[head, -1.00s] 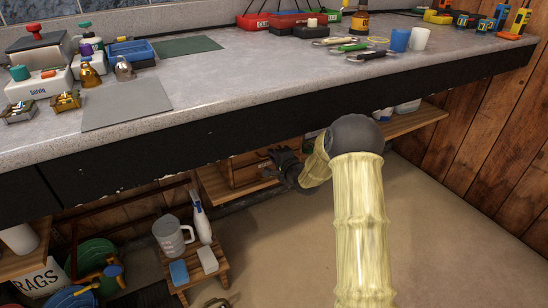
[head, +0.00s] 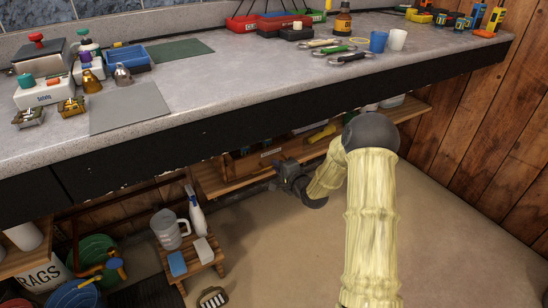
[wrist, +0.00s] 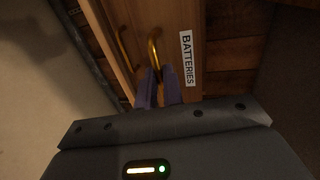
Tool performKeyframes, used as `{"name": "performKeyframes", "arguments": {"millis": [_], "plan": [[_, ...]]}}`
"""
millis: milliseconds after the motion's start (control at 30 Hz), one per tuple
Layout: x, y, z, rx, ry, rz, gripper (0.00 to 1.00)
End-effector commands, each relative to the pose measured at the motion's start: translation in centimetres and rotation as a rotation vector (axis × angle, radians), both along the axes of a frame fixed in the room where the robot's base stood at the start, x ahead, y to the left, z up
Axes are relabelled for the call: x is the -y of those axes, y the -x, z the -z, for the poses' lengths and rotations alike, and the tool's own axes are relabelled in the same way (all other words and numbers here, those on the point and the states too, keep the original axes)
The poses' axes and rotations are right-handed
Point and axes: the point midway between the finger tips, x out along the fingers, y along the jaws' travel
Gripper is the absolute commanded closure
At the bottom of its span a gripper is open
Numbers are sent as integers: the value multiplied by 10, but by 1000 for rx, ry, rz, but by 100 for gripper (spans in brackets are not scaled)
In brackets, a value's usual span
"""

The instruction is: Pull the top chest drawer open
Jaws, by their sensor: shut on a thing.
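The small wooden chest (head: 240,163) stands on a low shelf under the counter, partly hidden by my arm. In the wrist view a wooden drawer front (wrist: 178,22) carries a white BATTERIES label (wrist: 187,58) and a curved brass handle (wrist: 153,48). A second brass handle (wrist: 122,45) shows to its left, on a neighbouring front. My gripper (wrist: 158,80) is shut on the labelled drawer's handle, its two purple-grey fingers either side of it. In the head view my gripper (head: 279,168) is at the chest's front. I cannot tell exactly how far the drawer stands out.
The counter (head: 215,90) overhangs the chest, with tools and bins on top. A small stool (head: 202,258) with a jug (head: 168,230) and spray bottle (head: 197,214) stands at the left. Open floor (head: 285,255) lies in front; a plank wall (head: 470,130) closes the right.

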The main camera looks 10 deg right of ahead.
Motion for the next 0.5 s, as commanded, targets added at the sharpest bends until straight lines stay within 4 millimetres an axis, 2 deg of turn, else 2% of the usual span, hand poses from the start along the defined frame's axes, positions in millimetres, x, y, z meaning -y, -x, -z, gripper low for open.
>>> {"name": "performKeyframes", "arguments": {"millis": [300, 500], "plan": [[23, 38, 0, -4, -2, 11, 100], [28, 46, 1, -2, -2, 13, 100]]}}
